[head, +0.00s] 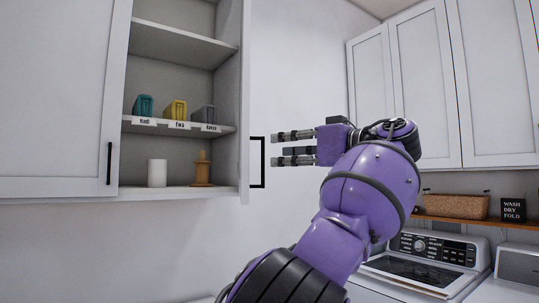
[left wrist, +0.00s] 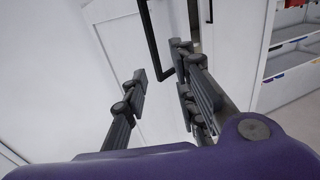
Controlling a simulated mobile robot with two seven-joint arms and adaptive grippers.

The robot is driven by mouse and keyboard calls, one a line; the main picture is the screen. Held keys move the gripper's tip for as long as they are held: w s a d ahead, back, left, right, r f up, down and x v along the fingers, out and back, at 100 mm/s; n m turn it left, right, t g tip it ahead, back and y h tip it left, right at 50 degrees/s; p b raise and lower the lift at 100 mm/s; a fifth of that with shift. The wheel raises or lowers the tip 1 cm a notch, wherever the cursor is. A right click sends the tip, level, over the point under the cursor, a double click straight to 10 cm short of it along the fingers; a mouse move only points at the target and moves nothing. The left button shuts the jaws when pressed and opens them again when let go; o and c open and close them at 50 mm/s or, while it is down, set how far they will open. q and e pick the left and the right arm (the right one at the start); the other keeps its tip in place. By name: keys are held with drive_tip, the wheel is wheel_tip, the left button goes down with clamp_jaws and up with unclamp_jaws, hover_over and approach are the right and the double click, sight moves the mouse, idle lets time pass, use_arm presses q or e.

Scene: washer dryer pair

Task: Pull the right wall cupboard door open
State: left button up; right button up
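The right wall cupboard door (head: 245,80) stands open, seen almost edge-on, swung out from the shelves. Its black bar handle (head: 263,162) sticks out to the right from the door's face; it also shows in the left wrist view (left wrist: 150,40). My left gripper (head: 273,149) is open and empty, its two fingers spread and pointing left at the handle. The fingertips are just right of the handle bar in the head view; I cannot tell whether they touch it. In the left wrist view the gripper (left wrist: 160,66) has its fingers apart. My right gripper is not in view.
The closed left cupboard door (head: 55,95) has its own black handle (head: 109,163). Open shelves (head: 180,50) hold labelled bins (head: 177,110), a white cylinder (head: 157,173) and a wooden item (head: 202,170). A washer (head: 420,265) and a basket (head: 455,206) stand at right.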

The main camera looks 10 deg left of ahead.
use_arm(q)
drive_tip(key=v, duration=0.4)
drive_tip(key=shift+s+r, duration=0.15)
drive_tip(key=shift+r, duration=0.05)
drive_tip(key=shift+s, duration=0.1)
